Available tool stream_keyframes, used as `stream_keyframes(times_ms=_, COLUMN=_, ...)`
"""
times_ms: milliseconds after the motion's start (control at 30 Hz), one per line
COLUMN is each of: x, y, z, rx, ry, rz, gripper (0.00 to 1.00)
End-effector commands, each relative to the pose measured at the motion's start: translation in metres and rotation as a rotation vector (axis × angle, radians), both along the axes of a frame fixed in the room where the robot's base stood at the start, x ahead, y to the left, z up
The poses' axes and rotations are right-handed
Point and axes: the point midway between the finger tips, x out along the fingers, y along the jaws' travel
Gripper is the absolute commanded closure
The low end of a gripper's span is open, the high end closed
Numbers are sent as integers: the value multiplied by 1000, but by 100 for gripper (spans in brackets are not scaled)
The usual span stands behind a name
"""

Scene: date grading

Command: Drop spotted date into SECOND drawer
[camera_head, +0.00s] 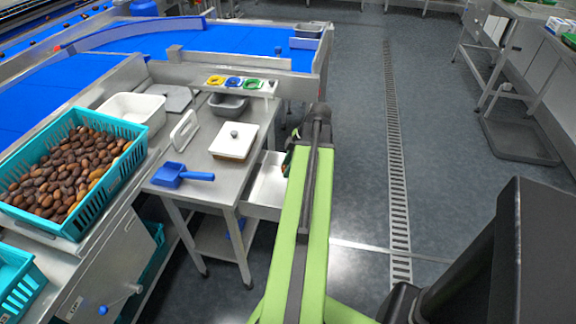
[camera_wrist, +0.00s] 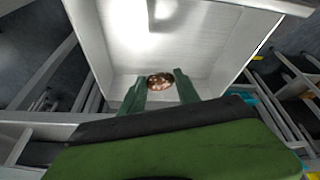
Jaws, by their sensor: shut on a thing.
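A brown spotted date (camera_wrist: 160,80) is held between the two dark green fingers of my gripper (camera_wrist: 159,85) in the wrist view. The gripper is shut on the date. Behind and around the date is the pale inside of an open drawer (camera_wrist: 212,48); I cannot tell how high above its bottom the date is. In the head view the pulled-out drawer (camera_head: 268,186) sticks out from the right side of the steel grading table, next to my green arm. My arm hides part of it. No drawer label can be read.
A teal crate (camera_head: 118,181) of dates stands at left. A blue conveyor (camera_head: 215,40) lies behind.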

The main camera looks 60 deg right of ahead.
Motion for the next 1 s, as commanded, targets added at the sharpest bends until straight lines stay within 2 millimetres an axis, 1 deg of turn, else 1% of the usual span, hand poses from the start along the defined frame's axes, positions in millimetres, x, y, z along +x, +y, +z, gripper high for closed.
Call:
stream_keyframes(times_ms=100, x=0, y=0, z=1, rx=0, ry=0, rz=0, gripper=76)
stream_keyframes(times_ms=133, x=0, y=0, z=1, rx=0, ry=0, rz=0, gripper=58)
stream_keyframes(times_ms=300, x=0, y=0, z=1, rx=0, ry=0, rz=0, gripper=36)
stream_keyframes(times_ms=567, x=1, y=0, z=1, rx=0, ry=0, rz=1, gripper=36)
stream_keyframes(times_ms=667, x=-1, y=-1, z=8, rx=0, ry=0, rz=0, gripper=36)
stream_keyframes(times_ms=767, x=-5, y=-3, z=25, rx=0, ry=0, rz=-1, gripper=36)
stream_keyframes(times_ms=1000, x=-24, y=-13, z=80, rx=1, ry=0, rz=-2, gripper=36)
